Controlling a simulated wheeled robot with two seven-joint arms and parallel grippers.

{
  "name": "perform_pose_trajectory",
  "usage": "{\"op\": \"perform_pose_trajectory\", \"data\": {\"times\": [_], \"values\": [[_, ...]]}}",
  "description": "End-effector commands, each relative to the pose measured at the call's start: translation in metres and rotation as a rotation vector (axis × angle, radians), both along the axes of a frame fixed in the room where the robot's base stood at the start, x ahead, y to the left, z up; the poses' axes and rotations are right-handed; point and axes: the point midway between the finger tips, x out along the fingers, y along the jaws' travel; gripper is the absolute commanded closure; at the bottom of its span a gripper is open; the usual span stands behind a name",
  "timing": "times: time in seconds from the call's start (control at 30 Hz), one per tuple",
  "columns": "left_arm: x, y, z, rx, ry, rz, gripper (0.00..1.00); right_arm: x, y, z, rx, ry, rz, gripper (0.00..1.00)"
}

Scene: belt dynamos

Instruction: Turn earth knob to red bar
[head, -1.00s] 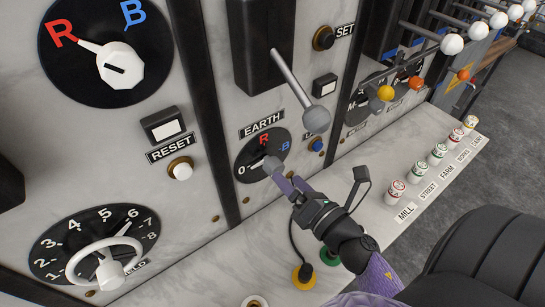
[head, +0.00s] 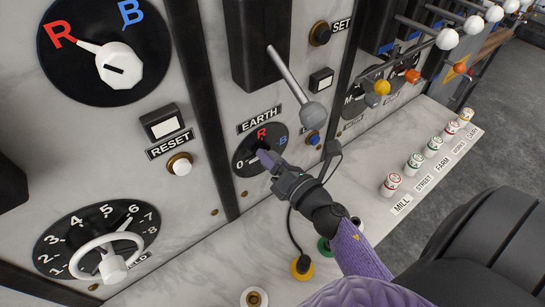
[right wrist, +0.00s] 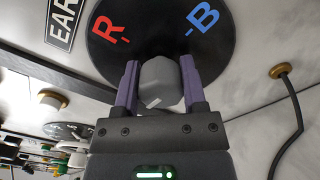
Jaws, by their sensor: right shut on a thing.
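The EARTH dial is a black disc (head: 246,160) with a 0, a red R and a blue B. In the right wrist view the dial (right wrist: 155,35) shows a short red bar (right wrist: 124,38) by the R and a blue bar by the B. The grey knob (right wrist: 160,82) sits at the dial's middle, with a pale mark low on its face. I cannot tell which bar its pointer faces. My right gripper (head: 265,158) is shut on the knob, one purple finger on each side; it also shows in the right wrist view (right wrist: 157,85). My left gripper is out of view.
A grey ball-ended lever (head: 313,112) juts out above and right of the dial. A blue button (head: 314,138) is close to the right. A black cable hangs below my wrist to a yellow plug (head: 302,267). Several labelled caps stand on the right ledge.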

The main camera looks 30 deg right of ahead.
Motion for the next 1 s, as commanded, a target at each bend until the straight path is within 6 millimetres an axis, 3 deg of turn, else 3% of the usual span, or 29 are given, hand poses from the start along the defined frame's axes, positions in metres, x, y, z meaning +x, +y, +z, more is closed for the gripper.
{"op": "perform_pose_trajectory", "data": {"times": [0.03,0.07,0.47,1.0], "values": [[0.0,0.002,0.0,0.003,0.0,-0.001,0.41,0.0,0.0,0.0,0.0,0.001,-0.001,0.93],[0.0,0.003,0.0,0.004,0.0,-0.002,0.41,0.0,0.0,0.0,0.0,0.001,-0.001,1.0],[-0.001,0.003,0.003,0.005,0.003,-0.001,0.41,0.0,0.0,0.0,0.08,0.007,-0.001,1.0],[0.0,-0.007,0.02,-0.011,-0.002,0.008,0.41,0.0,-0.001,-0.001,0.552,0.046,-0.001,1.0]]}}
